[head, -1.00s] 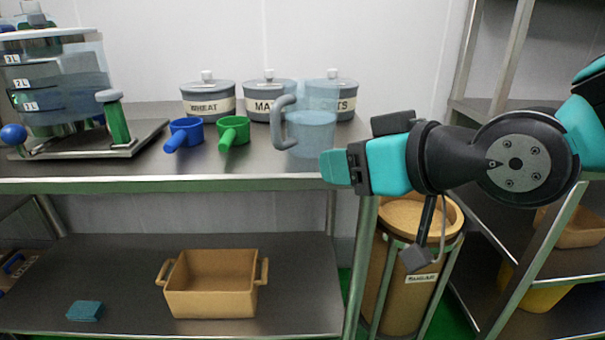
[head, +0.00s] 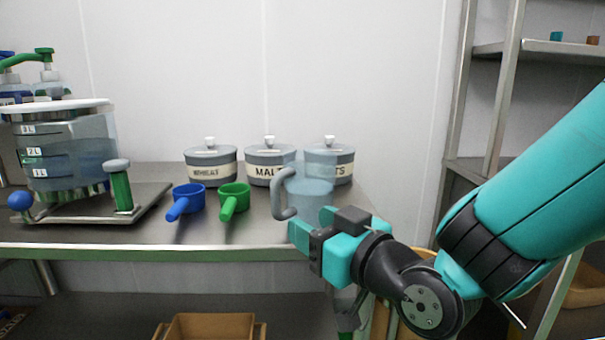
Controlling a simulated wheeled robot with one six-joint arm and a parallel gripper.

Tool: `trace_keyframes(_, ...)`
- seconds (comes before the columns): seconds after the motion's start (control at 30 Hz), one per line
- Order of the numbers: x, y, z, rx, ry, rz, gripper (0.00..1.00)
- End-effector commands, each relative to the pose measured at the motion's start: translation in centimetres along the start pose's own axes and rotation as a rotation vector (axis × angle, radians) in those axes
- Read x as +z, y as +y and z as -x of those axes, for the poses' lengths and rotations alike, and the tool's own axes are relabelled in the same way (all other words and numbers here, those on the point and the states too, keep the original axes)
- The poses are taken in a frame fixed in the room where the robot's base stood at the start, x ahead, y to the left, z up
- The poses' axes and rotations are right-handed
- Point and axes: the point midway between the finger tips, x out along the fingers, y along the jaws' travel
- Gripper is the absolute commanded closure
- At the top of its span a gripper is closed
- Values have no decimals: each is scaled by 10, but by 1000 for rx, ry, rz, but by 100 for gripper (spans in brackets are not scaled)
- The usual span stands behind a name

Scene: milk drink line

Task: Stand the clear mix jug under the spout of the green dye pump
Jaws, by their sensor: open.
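The clear mix jug (head: 314,196) stands upright on the steel counter near its right end, with its grey handle to the left. My gripper (head: 318,246) is open and empty at the counter's front edge, just below the jug in the picture. It overlaps the jug's lower right; I cannot tell whether they touch. The tank hides the lower bottles, and one pump is cut by the picture edge. I cannot tell which is the green dye pump.
A blue scoop (head: 188,196) and a green scoop (head: 234,196) lie left of the jug. Lidded grey jars (head: 210,168) stand behind. The tank's metal stand (head: 90,212) fills the left counter. A tan bin (head: 210,327) sits below. A shelf rack stands right.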

Motion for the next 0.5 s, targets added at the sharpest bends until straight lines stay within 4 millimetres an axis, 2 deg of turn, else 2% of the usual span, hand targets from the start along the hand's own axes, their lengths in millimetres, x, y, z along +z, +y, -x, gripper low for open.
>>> trace_keyframes(0.03, -7, 2, -2, 7, -6, -3, 50)
trace_keyframes(0.13, -7, 5, -6, 23, -6, -9, 50)
trace_keyframes(0.5, -6, 5, -64, 19, -1, -8, 50)
